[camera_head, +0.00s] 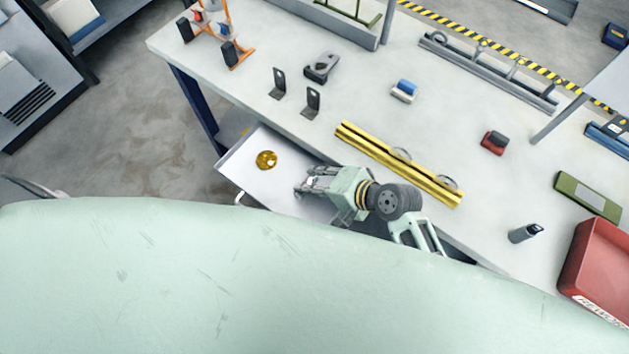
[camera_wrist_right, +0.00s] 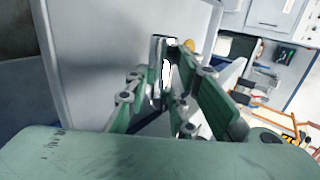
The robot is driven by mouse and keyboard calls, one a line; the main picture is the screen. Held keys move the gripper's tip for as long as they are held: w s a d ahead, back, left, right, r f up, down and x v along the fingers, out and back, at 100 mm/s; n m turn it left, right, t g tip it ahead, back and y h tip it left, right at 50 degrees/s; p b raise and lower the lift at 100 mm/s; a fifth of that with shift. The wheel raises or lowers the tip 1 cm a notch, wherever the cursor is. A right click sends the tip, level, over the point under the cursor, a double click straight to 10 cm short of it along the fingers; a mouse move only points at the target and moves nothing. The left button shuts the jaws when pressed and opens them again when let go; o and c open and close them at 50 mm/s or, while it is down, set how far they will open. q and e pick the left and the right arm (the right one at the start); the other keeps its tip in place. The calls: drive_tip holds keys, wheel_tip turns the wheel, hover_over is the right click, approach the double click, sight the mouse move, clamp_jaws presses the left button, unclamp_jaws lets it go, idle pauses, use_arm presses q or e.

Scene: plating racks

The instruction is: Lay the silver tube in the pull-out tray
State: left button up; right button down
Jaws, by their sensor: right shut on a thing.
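The pull-out tray (camera_head: 290,150) is a light grey drawer drawn out from under the bench's front edge. It also fills much of the right wrist view (camera_wrist_right: 100,60). My right gripper (camera_head: 305,183) is over the tray's right part, its fingers pointing left. In the right wrist view the fingers are shut on a shiny silver tube (camera_wrist_right: 158,58), which stands out past the fingertips. In the head view the fingers largely hide the tube. I cannot tell whether the tube touches the tray floor. My left gripper is not in view.
A gold round piece (camera_head: 266,160) lies in the tray's left part, left of my gripper. A yellow rail (camera_head: 385,160) lies on the bench just behind my right arm. Two dark brackets (camera_head: 312,103) stand on the bench behind the tray. A red bin (camera_head: 598,262) is at the right.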

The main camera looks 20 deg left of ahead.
drive_tip(key=c, duration=1.4)
unclamp_jaws()
drive_tip(key=shift+c, duration=0.2)
drive_tip(key=shift+d, duration=0.1)
drive_tip(key=v, duration=1.2)
